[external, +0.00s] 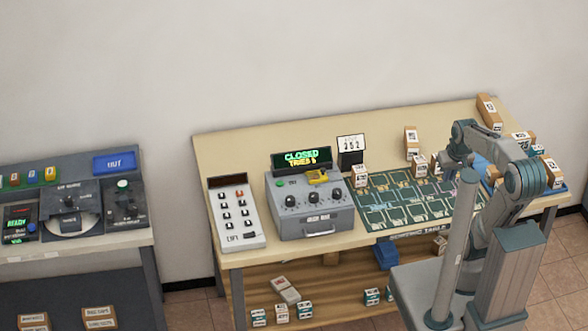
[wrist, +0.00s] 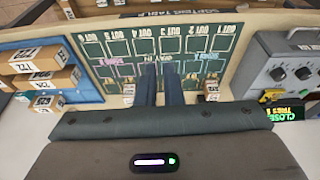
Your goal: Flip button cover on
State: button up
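A yellow piece that looks like the button cover (external: 316,177) sits on top of the grey control box (external: 318,222), under the lit "CLOSED" display (external: 301,158). It also shows at the right edge of the wrist view (wrist: 270,97). It is too small to tell whether it is raised or lowered. My gripper (wrist: 160,70) is over the green sorting mat (wrist: 118,47), well to the right of the box in the external view. Its two dark fingers are close together with a narrow gap and nothing visible between them. In the external view my arm hides the fingertips.
A white keypad panel (external: 237,212) stands left of the grey box. A small "252" sign (external: 351,145) and several small cartons (external: 411,142) stand behind and around the mat. More cartons lie on a blue tray (wrist: 88,92) and the lower shelf. A second console (external: 70,205) is at far left.

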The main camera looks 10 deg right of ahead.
jog(key=w+a+n, duration=0.1)
jog(key=w, duration=0.1)
jog(key=w+a+r+n, duration=0.1)
jog(key=w+a, duration=0.1)
jog(key=w+a+r+n, duration=0.1)
jog(key=w, duration=0.2)
jog(key=shift+w+a+r+n, duration=0.1)
jog(key=shift+a+r+n, duration=0.15)
jog(key=shift+n, duration=0.15)
grip_shut()
jog(key=n+g+y+b, duration=0.3)
jog(key=n+g+y, duration=0.1)
jog(key=n, duration=1.2)
send_over(314, 176)
jog(key=d, duration=0.1)
jog(key=shift+d+f, duration=0.1)
jog(key=shift+f, duration=0.85)
jog(key=shift+f+p, duration=0.1)
jog(key=shift+p, duration=0.2)
jog(key=p+x, duration=0.1)
jog(key=x, duration=0.9)
jog(key=d, duration=0.1)
jog(key=d+p, duration=0.1)
jog(key=d, duration=0.1)
jog(key=shift+w+d+f, duration=0.2)
jog(key=shift+w, duration=0.15)
jog(key=shift+d+f, duration=0.2)
jog(key=shift+d, duration=0.05)
